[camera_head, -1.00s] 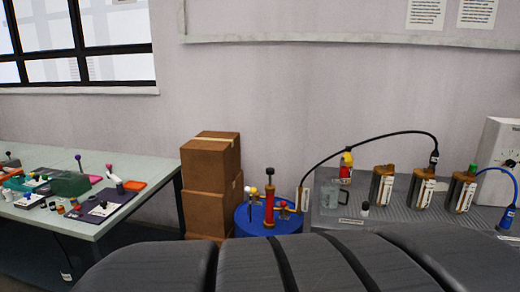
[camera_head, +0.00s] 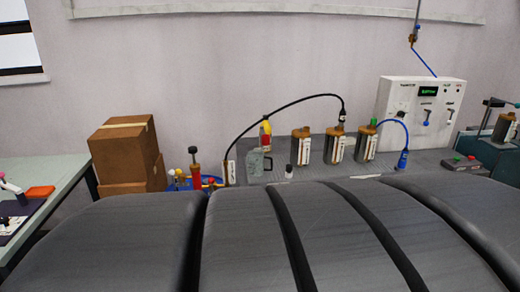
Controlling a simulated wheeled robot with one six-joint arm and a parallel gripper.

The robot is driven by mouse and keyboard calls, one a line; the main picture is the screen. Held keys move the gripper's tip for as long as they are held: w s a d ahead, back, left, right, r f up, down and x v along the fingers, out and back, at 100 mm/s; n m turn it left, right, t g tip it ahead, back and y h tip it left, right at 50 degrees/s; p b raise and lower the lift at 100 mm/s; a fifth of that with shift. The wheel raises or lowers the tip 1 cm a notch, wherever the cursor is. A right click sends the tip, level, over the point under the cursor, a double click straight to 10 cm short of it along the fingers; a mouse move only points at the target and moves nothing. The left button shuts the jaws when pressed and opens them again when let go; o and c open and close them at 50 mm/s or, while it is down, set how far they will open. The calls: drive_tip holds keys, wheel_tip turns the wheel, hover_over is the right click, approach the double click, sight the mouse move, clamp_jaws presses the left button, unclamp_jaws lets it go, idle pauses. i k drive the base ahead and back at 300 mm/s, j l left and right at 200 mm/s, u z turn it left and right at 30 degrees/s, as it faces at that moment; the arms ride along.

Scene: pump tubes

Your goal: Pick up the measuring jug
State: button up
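The measuring jug (camera_head: 254,164) is a small greenish-grey, see-through vessel with a handle on its right side. It stands upright near the left end of the grey ribbed bench top (camera_head: 377,164). A red and yellow object (camera_head: 266,133) stands just behind it. A small white bottle with a dark cap (camera_head: 288,172) is to its right, near the front edge. My gripper is not in view.
Several brown-and-silver pump units (camera_head: 301,146) stand right of the jug. A black hose (camera_head: 285,105) arches behind and above it. A white control box (camera_head: 421,112) is farther right. Cardboard boxes (camera_head: 125,152) and a red-handled pump (camera_head: 195,177) stand left.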

sight(260, 164)
drive_tip(key=i+j+u, duration=0.1)
drive_tip(key=i+u, duration=0.25)
drive_tip(key=i, duration=0.4)
drive_tip(key=i+l+u, duration=0.1)
drive_tip(key=i+u, duration=0.2)
drive_tip(key=i, duration=0.45)
